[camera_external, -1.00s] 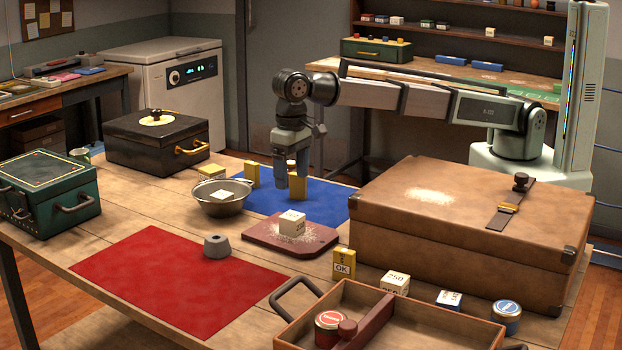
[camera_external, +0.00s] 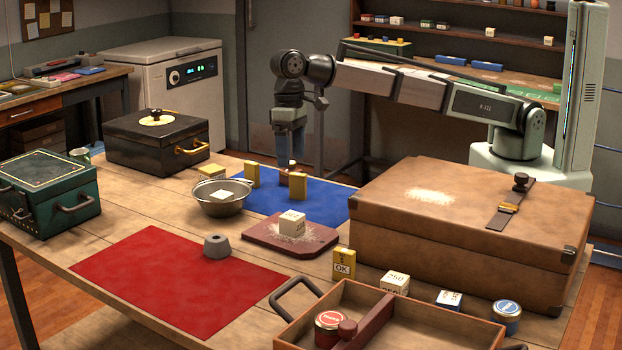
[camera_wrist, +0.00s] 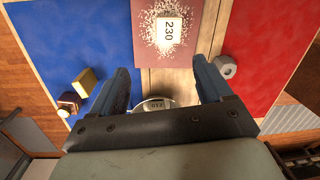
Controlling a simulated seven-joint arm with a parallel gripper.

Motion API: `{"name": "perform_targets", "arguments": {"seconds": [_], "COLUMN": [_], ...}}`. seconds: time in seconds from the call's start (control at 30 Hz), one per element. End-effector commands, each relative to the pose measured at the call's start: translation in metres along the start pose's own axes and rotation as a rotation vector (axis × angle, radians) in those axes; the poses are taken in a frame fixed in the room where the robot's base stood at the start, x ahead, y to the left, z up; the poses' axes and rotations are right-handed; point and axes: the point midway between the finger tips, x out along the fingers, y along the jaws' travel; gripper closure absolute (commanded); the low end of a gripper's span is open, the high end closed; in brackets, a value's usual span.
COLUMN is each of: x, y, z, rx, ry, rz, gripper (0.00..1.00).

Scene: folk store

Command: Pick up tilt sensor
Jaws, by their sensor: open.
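No object carries a readable tilt sensor label, so I cannot tell which one it is. On the blue mat (camera_external: 250,200) stand a yellow block (camera_external: 252,174), a second yellow block (camera_external: 298,188) and a small item with a pale top (camera_external: 292,165). That view shows a yellow block (camera_wrist: 88,80) and a brownish block (camera_wrist: 68,104) left of the fingers.
A metal bowl (camera_external: 220,206) holds a pale block. A cube marked 230 (camera_wrist: 169,31) sits on a reddish board (camera_external: 262,238). A grey weight (camera_external: 217,247) stands by the red mat (camera_external: 170,280). A large brown case (camera_external: 400,230) and an open tray (camera_external: 400,322) fill the right.

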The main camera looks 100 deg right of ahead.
Motion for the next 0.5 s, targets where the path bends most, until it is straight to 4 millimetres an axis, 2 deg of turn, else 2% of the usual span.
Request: {"name": "perform_targets", "arguments": {"seconds": [0.3, 0.5], "x": [0.011, 0.011], "y": [0.067, 0.115], "z": [-0.022, -0.035], "rx": [-0.341, -0.615], "ry": [-0.061, -0.026], "rz": [-0.201, -0.39], "gripper": [0.21, 0.21]}}
